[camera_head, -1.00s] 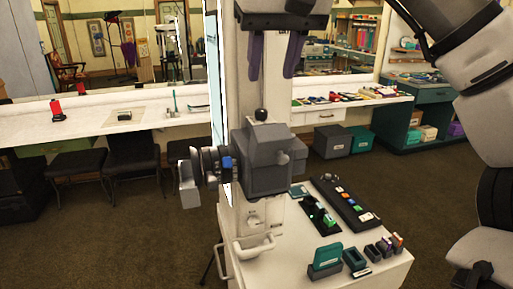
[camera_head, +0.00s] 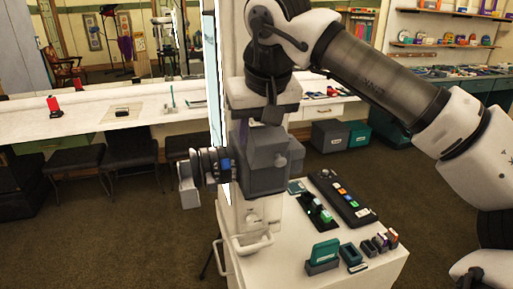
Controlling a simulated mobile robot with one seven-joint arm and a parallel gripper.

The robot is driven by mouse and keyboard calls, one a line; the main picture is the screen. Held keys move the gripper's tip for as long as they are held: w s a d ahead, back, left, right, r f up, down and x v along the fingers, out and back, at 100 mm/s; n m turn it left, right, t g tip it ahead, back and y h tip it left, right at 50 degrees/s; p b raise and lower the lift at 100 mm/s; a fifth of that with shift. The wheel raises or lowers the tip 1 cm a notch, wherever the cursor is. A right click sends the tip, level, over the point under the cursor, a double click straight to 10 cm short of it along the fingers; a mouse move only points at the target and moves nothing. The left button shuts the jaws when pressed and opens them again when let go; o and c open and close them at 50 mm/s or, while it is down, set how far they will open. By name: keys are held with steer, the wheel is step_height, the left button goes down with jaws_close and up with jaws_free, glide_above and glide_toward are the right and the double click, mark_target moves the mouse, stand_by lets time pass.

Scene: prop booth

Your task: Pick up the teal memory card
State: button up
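A teal upright flat piece (camera_head: 325,250), which looks like the memory card, stands in a grey holder (camera_head: 322,267) at the front of the white cart top. A smaller teal piece (camera_head: 296,187) lies farther back, beside the grey camera-like device. My arm reaches in from the right, bends at the top and hangs down above that device. My gripper (camera_head: 265,112) is at its lower end, well above and to the left of the upright teal piece. Its fingers are not clear against the device, so I cannot tell if they are open or hold anything.
A grey camera-like device (camera_head: 262,165) stands tall at the cart's left. Behind the cards lie a black tray (camera_head: 318,212) with green pieces and a long dark strip (camera_head: 344,199). A teal-topped box (camera_head: 351,255) and small dark holders (camera_head: 378,243) stand to the right.

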jaws_close()
steer(key=shift+r, duration=0.1)
stand_by(0.4)
